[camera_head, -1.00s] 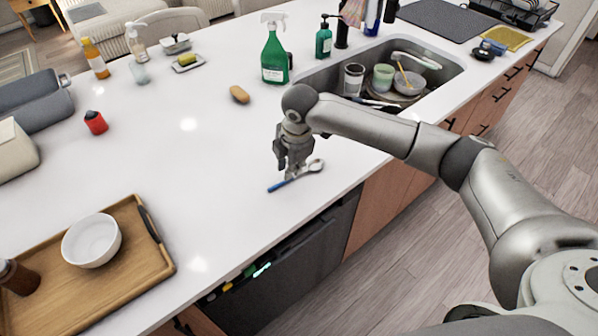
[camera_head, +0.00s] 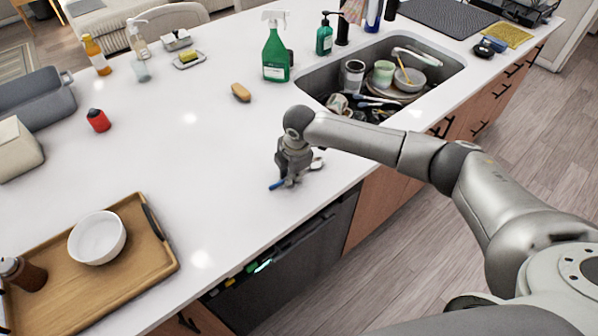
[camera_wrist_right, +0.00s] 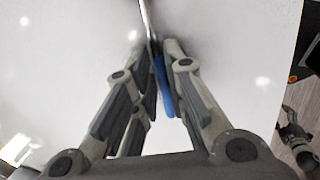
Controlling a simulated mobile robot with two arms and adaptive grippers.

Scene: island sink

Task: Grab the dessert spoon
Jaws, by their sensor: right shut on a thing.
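The dessert spoon has a blue handle (camera_head: 277,185) and a shiny metal bowl (camera_head: 317,163). It is at the counter surface near the front edge, left of the sink; I cannot tell whether it is lifted at all. My right gripper (camera_head: 288,181) points down over the middle of the spoon and hides that part. In the right wrist view, the fingers (camera_wrist_right: 157,52) are closed on the spoon, with the blue handle (camera_wrist_right: 164,88) between them and the metal neck (camera_wrist_right: 146,14) running up past the tips. My left gripper is not in view.
The sink (camera_head: 440,72) holds several dishes. A green spray bottle (camera_head: 276,56) and a yellow sponge (camera_head: 241,92) stand behind the gripper. A wooden tray (camera_head: 150,262) with a white bowl (camera_head: 97,238) is at the left front. The counter around the spoon is clear.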

